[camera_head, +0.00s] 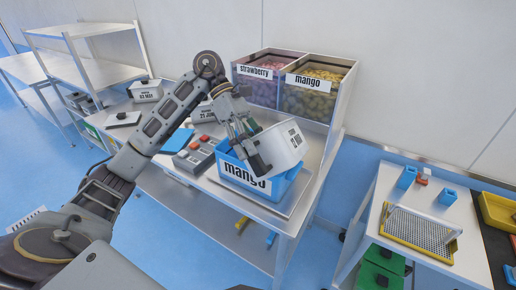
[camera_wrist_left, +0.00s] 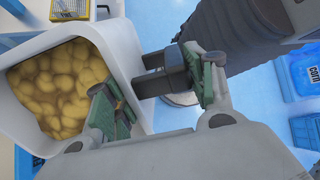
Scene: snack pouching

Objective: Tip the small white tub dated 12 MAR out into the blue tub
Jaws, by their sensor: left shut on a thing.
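The small white tub (camera_head: 275,146) is held up and tilted by my left gripper (camera_head: 257,160), which is shut on its wall. Its label is too small to read surely. In the left wrist view the tub (camera_wrist_left: 118,45) holds many yellow-brown round pieces (camera_wrist_left: 55,85), and the gripper (camera_wrist_left: 128,98) grips its side. The blue tub (camera_head: 284,190), labelled "mango", stands on the bench directly below the white tub. Its inside is mostly hidden by the white tub and the gripper. My right gripper is not in view.
Clear bins of strawberry (camera_head: 261,87) and mango (camera_head: 309,101) stand behind. White tubs dated 03 MAY (camera_head: 146,94) and 21 JUN (camera_head: 203,116) stand left. A grey device with buttons (camera_head: 194,156) sits left of the blue tub. A side table (camera_head: 378,218) is at right.

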